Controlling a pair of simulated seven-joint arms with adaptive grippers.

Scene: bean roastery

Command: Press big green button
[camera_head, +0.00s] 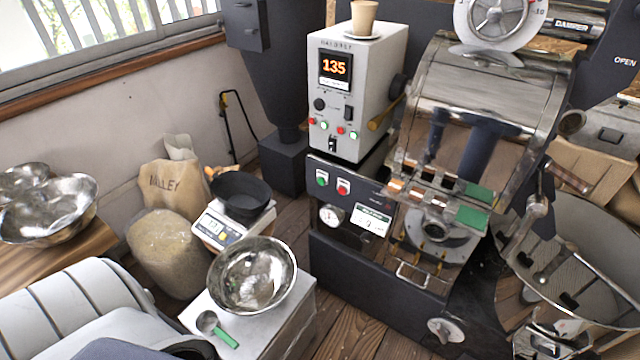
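The big green button (322,178) is a round green button on a pale plate, on the dark front panel of the roaster. A red button (343,187) of similar size sits just right of it. The face of the green button is uncovered and nothing touches it. Smaller green lights or buttons (324,125) show on the white control box (361,90) above, which reads 135. Neither my left nor my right gripper can be made out in the head view.
A pale stand (297,318) in front of the roaster holds a steel bowl (252,275) and a green-handled scoop (217,328). A scale (222,228) with a black pan (240,192) and a sack (168,245) stand left. The cooling tray (606,212) is at right.

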